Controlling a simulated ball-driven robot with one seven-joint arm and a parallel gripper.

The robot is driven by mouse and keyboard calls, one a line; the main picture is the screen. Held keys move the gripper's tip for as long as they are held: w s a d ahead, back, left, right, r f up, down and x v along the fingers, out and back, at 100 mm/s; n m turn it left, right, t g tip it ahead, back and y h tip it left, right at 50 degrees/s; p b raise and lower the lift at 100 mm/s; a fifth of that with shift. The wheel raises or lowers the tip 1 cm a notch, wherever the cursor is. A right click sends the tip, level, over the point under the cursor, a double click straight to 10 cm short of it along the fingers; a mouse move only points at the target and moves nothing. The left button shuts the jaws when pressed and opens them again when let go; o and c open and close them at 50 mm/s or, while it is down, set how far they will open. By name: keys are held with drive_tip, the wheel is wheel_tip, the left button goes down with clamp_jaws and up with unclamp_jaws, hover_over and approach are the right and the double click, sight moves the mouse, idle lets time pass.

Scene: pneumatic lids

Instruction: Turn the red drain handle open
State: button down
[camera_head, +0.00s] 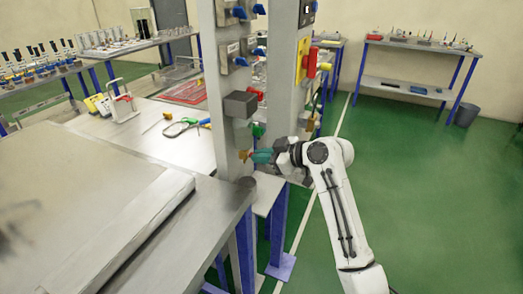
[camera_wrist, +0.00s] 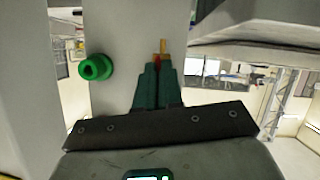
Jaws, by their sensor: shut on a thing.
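The red drain handle (camera_wrist: 157,59) shows only as a small red bit between my fingertips in the wrist view, with a brass piece (camera_wrist: 163,46) just beyond it. My gripper (camera_wrist: 157,68) has its dark green fingers close together, shut on the handle. In the head view my gripper (camera_head: 262,156) reaches from the right to the lower part of the grey post, beside a brass fitting (camera_head: 245,155). The handle is hidden there, and I cannot tell how far it is turned.
A green knob (camera_wrist: 96,67) sits left of my fingers in the wrist view; it is above my gripper in the head view (camera_head: 258,130). A grey box (camera_head: 240,104) is higher on the post. A metal bench (camera_head: 110,215) stands at left. Green floor (camera_head: 430,190) is clear at right.

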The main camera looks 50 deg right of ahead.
drive_tip(key=m+y+p, duration=0.1)
drive_tip(key=m, duration=0.1)
drive_tip(key=m+y+p, duration=0.2)
drive_tip(key=m, duration=0.1)
drive_tip(key=d+m+g+y+p, duration=0.1)
drive_tip(key=m+y, duration=0.1)
drive_tip(key=shift+w+f+m+p, duration=0.2)
drive_tip(key=shift+m+p, duration=0.2)
drive_tip(key=shift+y, duration=0.4)
idle(0.3)
drive_tip(key=c, duration=1.3)
unclamp_jaws()
drive_tip(key=shift+d, duration=0.15)
drive_tip(key=b+v, duration=0.2)
drive_tip(key=v, duration=0.8)
drive_tip(key=shift+s+d+r, duration=0.1)
drive_tip(key=shift+s+r, duration=0.05)
drive_tip(key=shift+s, duration=0.15)
